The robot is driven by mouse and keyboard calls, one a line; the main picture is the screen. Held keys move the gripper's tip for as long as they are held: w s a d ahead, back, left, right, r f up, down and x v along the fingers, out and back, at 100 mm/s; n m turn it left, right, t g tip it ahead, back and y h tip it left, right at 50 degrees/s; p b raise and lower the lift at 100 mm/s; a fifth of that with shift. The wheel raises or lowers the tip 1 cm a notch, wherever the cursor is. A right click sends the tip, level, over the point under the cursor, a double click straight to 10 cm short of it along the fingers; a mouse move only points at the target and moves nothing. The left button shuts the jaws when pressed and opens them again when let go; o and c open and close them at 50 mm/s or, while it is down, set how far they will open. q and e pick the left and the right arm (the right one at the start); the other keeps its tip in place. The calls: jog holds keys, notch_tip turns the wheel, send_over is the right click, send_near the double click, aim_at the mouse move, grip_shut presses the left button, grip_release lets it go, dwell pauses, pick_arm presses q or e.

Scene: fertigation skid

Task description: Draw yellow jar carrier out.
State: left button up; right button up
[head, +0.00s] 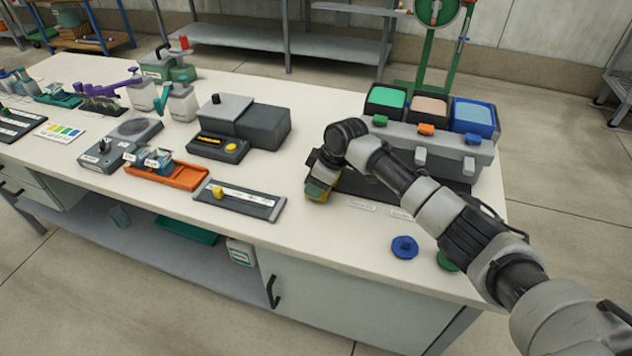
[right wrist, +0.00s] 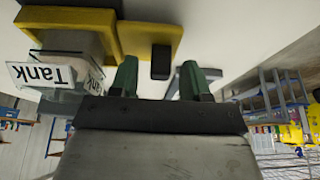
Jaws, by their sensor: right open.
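The yellow jar carrier (right wrist: 100,18) fills the upper left of the right wrist view, with a flat yellow tongue and a dark upright tab (right wrist: 161,62) on it. A clear jar (right wrist: 85,78) with a "Tank" label sits at the carrier. My right gripper (right wrist: 158,78) is open, its two green fingers apart, with the tab between and just beyond their tips; contact is not clear. In the head view a bit of yellow carrier (head: 317,190) shows beneath my right gripper (head: 322,178), which hides most of it. My left gripper is not in view.
Behind my right arm stands a grey unit (head: 420,140) with green, beige and blue bins. An orange tray (head: 180,183) with labelled jars and a dark slide plate (head: 240,199) lie to the left. A blue disc (head: 404,246) lies near the front edge. The bench front there is mostly clear.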

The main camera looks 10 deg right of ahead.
jog(key=v, duration=1)
jog(key=shift+r, duration=0.3)
